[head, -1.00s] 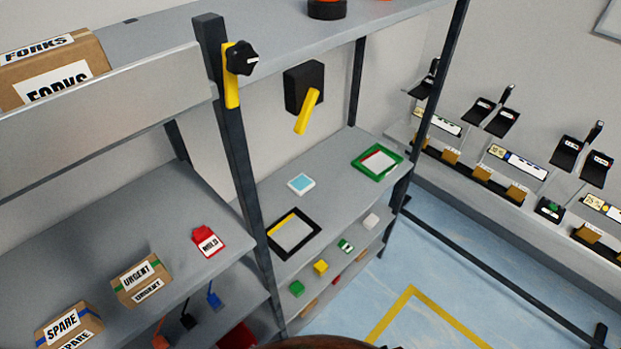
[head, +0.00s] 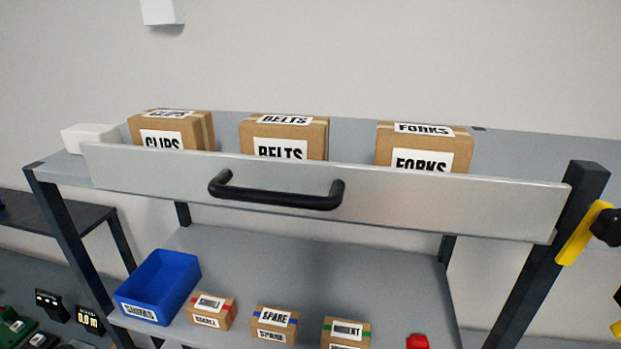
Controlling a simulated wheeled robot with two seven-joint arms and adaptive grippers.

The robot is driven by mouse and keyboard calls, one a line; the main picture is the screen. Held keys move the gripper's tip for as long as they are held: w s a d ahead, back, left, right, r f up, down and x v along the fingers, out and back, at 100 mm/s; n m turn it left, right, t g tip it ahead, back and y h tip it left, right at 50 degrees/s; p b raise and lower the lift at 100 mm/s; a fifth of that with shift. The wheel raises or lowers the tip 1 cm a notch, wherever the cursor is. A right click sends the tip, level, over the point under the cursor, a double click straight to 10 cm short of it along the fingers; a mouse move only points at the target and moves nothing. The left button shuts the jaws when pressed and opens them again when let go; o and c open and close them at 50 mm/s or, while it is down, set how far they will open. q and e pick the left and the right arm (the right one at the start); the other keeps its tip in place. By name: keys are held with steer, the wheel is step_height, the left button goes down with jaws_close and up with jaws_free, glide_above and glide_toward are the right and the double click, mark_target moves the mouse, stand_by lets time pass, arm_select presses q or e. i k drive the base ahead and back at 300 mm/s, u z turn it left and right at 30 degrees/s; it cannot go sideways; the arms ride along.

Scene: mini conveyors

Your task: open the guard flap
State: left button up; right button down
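The guard flap (head: 430,200) is a long pale grey panel across the front of the upper shelf in the head view. It stands upright and covers the lower part of the boxes behind it. A black bar handle (head: 277,197) is fixed to its face, left of the middle. Neither of my grippers is in view, and nothing touches the flap or its handle.
Boxes marked CLIPS (head: 170,128), BELTS (head: 284,135) and FORKS (head: 424,145) stand behind the flap. Below are a blue bin (head: 158,287) and small labelled cartons. A yellow bracket with a black knob (head: 606,228) is on the right post (head: 545,260).

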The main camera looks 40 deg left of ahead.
mark_target(491, 207)
steer(key=k, duration=0.45)
steer(key=u, duration=0.55)
steer(key=i, duration=0.4)
steer(key=z, duration=0.6)
steer(key=k, duration=1.5)
steer(key=u, duration=1.5)
